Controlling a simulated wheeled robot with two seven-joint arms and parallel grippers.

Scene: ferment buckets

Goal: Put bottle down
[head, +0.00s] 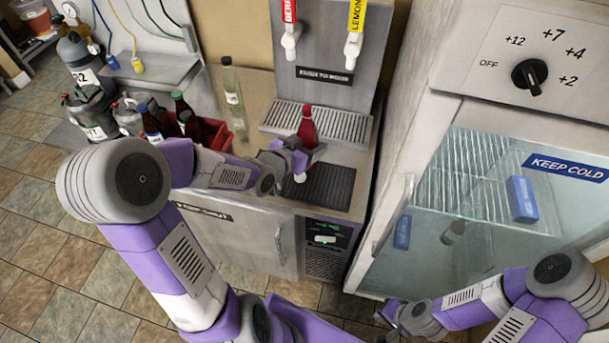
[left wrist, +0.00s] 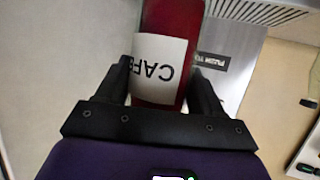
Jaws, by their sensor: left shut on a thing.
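A red bottle (head: 307,127) with a white label stands roughly upright in my left gripper (head: 302,160), over the counter beside the tap's grey drip grate. In the left wrist view the red bottle (left wrist: 168,95) sits between the two black fingers of my left gripper (left wrist: 163,88), with its label, reading "CAFE", upside down. The bottle's base is hidden by the gripper in the head view, so I cannot tell whether it touches the counter. My right gripper (head: 392,318) is low, in front of the fridge; its fingers are too small to read.
A black ribbed mat (head: 332,187) lies just right of the left gripper. A clear bottle (head: 233,95) and a red crate (head: 216,134) with dark bottles stand to the left. Tap handles hang above the drip grate (head: 330,122). A glass-fronted fridge (head: 470,220) stands right.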

